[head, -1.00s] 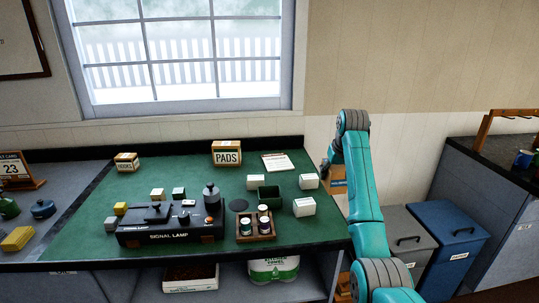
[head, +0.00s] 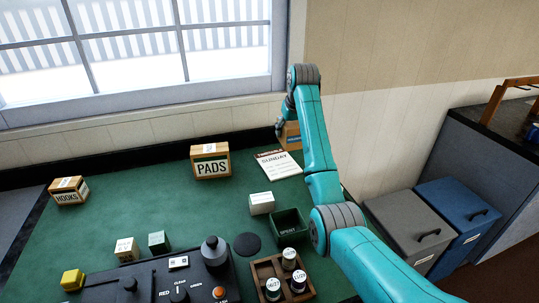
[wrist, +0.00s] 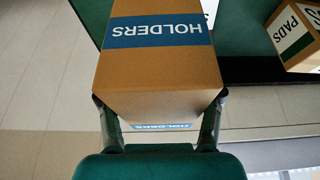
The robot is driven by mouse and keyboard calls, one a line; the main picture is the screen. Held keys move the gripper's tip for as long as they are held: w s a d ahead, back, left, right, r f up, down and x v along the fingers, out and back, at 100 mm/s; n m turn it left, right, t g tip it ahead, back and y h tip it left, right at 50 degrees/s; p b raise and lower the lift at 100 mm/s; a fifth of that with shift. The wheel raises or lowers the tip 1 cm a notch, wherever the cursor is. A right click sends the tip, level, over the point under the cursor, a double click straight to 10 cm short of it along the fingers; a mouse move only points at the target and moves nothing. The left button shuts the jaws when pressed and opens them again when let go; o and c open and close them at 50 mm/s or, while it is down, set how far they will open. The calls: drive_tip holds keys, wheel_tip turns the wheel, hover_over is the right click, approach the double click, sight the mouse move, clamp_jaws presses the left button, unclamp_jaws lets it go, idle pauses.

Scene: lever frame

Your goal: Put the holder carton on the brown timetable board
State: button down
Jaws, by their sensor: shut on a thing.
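The holder carton (wrist: 160,75) is a brown box with a blue HOLDERS label. My gripper (wrist: 157,108) is shut on it, with one finger on each side. In the head view the carton (head: 291,135) is partly hidden by my arm, close to the timetable board in the picture. A flat board (head: 278,165) with a brown top strip and a white SUNDAY sheet lies at the back right of the green bench; it looks like the timetable board. My arm hides what is right of it. In the head view my gripper is mostly hidden.
A PADS carton (head: 210,161) stands left of the board; it also shows in the wrist view (wrist: 292,35). A white block (head: 261,203) and a dark green tray (head: 289,226) lie in front. A wooden rack (head: 282,277) holds several jars.

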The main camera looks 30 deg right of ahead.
sight(294, 132)
drive_tip(key=shift+w+f, duration=0.15)
drive_tip(key=shift+f, duration=0.15)
wheel_tip(294, 132, down, 9)
drive_tip(key=shift+f, duration=0.2)
drive_tip(key=shift+c, duration=0.8)
unclamp_jaws()
drive_tip(key=v, duration=1.2)
